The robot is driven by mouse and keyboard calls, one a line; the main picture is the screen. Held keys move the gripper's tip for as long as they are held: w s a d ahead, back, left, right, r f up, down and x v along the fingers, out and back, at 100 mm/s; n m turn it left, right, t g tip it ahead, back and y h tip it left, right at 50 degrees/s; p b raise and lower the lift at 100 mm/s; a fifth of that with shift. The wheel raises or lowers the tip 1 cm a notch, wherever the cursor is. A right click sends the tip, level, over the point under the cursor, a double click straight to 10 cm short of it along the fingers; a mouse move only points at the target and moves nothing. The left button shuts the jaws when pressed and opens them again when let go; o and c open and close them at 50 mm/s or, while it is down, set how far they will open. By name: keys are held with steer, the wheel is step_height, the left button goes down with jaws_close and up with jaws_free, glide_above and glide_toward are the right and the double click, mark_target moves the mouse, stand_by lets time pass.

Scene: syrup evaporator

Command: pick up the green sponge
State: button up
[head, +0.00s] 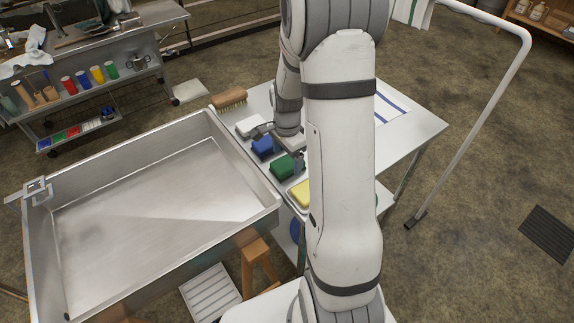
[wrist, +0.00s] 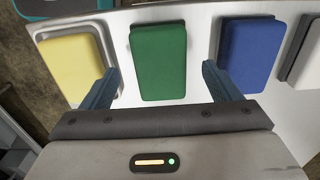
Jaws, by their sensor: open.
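The green sponge (wrist: 159,62) lies on the light table top, between a yellow sponge and a blue sponge. In the head view the green sponge (head: 283,166) is partly hidden by my arm. My gripper (wrist: 158,84) is open and empty. Its two fingers point at the table on either side of the green sponge's near end, one toward the yellow sponge and one toward the blue. I cannot tell how far above the table the fingertips are. In the head view my gripper (head: 276,143) is small and partly hidden behind my wrist.
The yellow sponge (wrist: 72,66) sits in a metal tray; the blue sponge (wrist: 247,53) is close on the other side. A white block (head: 250,126) and a brush (head: 229,99) lie farther along the table (head: 420,126). The large metal pan (head: 150,190) borders the table.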

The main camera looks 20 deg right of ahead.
mark_target(288, 162)
step_height(288, 162, down, 3)
steer(key=shift+d+f, duration=0.1)
steer(key=c, duration=1.1)
